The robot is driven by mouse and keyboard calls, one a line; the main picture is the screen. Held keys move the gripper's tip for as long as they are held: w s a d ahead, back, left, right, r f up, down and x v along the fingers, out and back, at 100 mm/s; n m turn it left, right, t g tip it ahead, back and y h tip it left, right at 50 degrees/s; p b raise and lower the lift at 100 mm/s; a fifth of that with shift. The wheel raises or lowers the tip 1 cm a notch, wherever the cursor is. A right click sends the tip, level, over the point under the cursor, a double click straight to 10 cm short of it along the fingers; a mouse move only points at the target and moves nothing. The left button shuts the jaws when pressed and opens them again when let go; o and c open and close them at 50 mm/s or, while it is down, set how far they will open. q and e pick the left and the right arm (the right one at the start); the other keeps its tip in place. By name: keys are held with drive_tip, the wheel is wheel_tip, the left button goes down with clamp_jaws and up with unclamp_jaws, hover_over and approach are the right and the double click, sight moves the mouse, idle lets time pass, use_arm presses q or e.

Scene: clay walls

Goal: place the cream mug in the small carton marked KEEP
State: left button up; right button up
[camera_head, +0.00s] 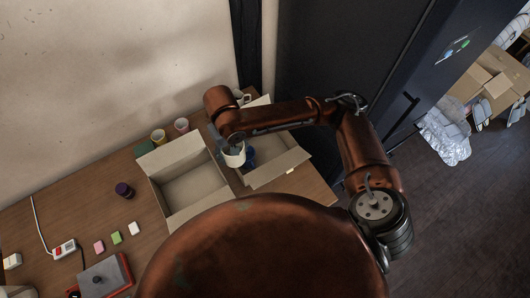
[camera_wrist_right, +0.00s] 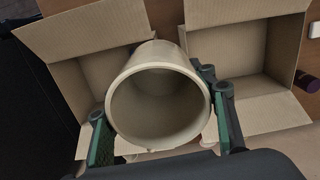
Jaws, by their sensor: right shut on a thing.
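The cream mug (camera_head: 235,157) is held in the air by my right gripper (camera_head: 226,143), around the gap between two open cardboard cartons. In the right wrist view the mug (camera_wrist_right: 158,105) has its round mouth facing the camera, with the fingers of the right gripper (camera_wrist_right: 160,132) on either side of it. The left carton (camera_head: 166,200) looks empty. The right carton (camera_head: 283,172) is partly hidden by my arm. I cannot read a KEEP mark on either carton. My left gripper is not in view.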

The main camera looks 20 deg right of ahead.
drive_tip(key=w+d+f+n, duration=0.1)
drive_tip(key=n, duration=0.1)
drive_tip(key=w+d+f+n, duration=0.1)
drive_tip(key=n, duration=0.1)
drive_tip(key=shift+w+f, duration=0.1)
drive_tip(key=shift+f, duration=0.15)
drive_tip(key=w+d+f+n, duration=0.4)
drive_tip(key=d+f+n, duration=0.1)
drive_tip(key=n, duration=1.7)
hover_over(271, 150)
wheel_tip(271, 150, down, 9)
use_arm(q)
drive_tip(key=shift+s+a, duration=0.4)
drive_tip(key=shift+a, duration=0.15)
use_arm(e)
wheel_tip(271, 150, down, 10)
drive_tip(key=shift+w+d+r, duration=0.1)
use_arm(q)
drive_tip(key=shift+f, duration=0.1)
use_arm(e)
drive_tip(key=o, duration=1.4)
